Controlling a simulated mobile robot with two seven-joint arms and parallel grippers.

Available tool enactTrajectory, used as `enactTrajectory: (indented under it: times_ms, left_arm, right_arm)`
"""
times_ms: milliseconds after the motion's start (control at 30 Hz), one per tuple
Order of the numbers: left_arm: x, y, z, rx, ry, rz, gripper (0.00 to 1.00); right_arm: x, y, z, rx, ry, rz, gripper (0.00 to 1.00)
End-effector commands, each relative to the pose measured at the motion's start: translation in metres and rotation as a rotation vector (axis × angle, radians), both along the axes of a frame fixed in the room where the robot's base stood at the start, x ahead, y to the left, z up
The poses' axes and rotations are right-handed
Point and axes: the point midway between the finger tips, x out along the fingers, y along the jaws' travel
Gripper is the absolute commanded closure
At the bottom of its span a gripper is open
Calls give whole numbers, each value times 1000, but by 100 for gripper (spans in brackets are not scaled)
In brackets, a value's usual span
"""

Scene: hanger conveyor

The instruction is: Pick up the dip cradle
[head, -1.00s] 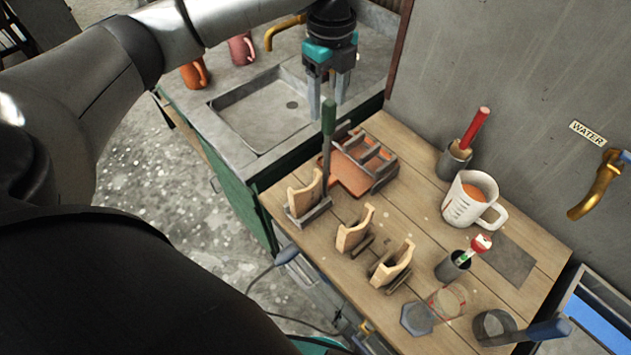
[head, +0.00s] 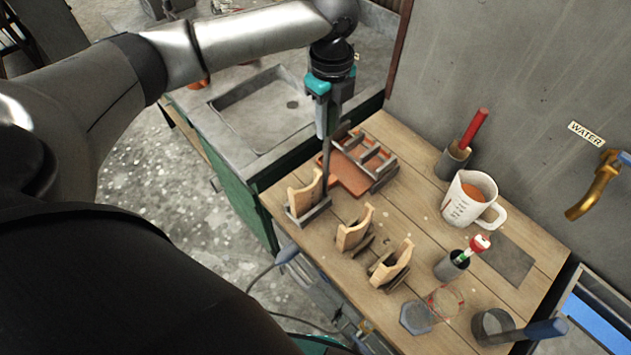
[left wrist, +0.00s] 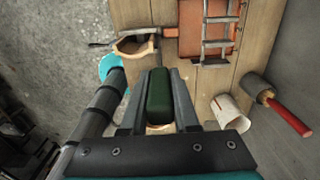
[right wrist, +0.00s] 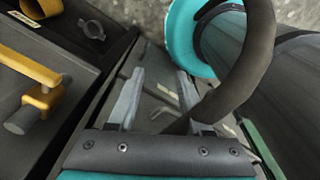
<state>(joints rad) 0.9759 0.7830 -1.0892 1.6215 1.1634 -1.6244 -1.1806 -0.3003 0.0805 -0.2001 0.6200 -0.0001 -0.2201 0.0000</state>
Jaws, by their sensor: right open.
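The dip cradle (head: 326,165) stands upright at the left end of the wooden bench, its thin stem rising from a grey base beside a tan curved piece (head: 305,197). My left gripper (head: 326,130) is above it, pointing down, with its fingers around the green handle. In the left wrist view the handle (left wrist: 158,92) fills the gap between the fingertips, which look closed on it. In the head view the fingers hide the handle. My right gripper (right wrist: 156,78) is open and empty in the right wrist view, away from the bench top.
An orange tray with a grey rack (head: 378,160) is close behind the cradle. Two more tan pieces (head: 355,230) (head: 391,266) stand nearer. A white jug (head: 467,205) and a pot with a red-handled tool (head: 454,160) are right. A sink (head: 262,105) lies left.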

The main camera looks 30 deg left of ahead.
Motion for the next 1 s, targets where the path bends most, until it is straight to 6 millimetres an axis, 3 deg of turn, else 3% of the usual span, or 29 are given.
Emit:
enactTrajectory:
  times_ms: [33, 233, 767, 1000]
  left_arm:
    - [0, 0, 0, 0, 0, 0, 78]
    - [0, 0, 0, 0, 0, 0, 100]
    - [1, 0, 3, -1, -3, 0, 100]
    - [1, 0, 23, -2, -5, 0, 100]
  right_arm:
    - [0, 0, 0, 0, 0, 0, 50]
    - [0, 0, 0, 0, 0, 0, 50]
    - [0, 0, 0, 1, 0, 0, 50]
    - [0, 0, 0, 1, 0, -1, 50]
